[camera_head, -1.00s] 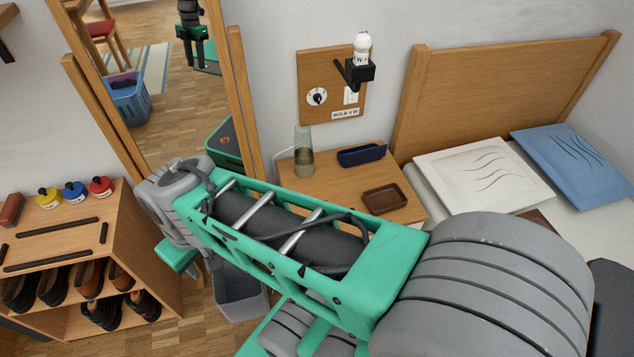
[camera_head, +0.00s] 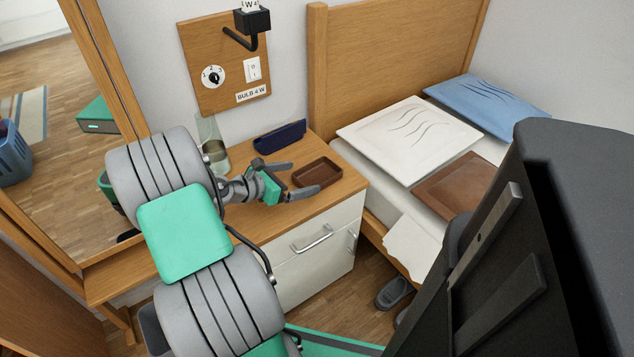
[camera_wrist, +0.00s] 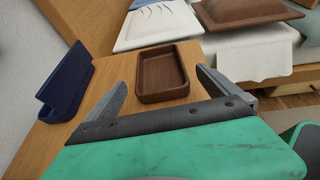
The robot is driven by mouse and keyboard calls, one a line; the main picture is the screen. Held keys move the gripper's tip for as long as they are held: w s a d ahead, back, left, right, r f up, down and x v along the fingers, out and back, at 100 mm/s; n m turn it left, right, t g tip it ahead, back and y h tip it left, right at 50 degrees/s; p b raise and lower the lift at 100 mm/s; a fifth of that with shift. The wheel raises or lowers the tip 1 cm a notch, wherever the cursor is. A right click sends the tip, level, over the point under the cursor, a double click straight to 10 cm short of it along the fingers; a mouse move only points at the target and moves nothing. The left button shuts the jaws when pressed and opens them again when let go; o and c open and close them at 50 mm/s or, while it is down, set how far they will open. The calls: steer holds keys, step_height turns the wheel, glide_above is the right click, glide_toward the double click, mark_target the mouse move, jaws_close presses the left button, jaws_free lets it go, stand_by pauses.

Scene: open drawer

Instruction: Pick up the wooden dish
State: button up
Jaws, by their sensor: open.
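The wooden dish (camera_head: 317,172) is a small dark brown rectangular tray with a raised rim and an empty inside. It lies flat on top of the wooden nightstand (camera_head: 345,188). In the wrist view the dish (camera_wrist: 162,73) is just ahead of my gripper, roughly between the directions of the two fingers. My gripper (camera_head: 291,178) is open and empty, to the left of the dish in the head view. In the wrist view its fingers (camera_wrist: 160,90) spread to either side of the dish's near end. I cannot tell whether a finger touches it.
A dark blue case (camera_head: 280,137) stands behind my gripper, near the wall. A glass vase (camera_head: 213,150) is at the back left. A board with a dial and switch (camera_head: 225,65) hangs above. The bed with a white pillow (camera_head: 410,138) is at the right.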

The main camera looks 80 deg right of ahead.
mark_target(327, 172)
steer(key=b+x, duration=0.3)
steer(key=x, duration=0.4)
steer(key=shift+d+f, duration=0.1)
steer(key=c, duration=1.3)
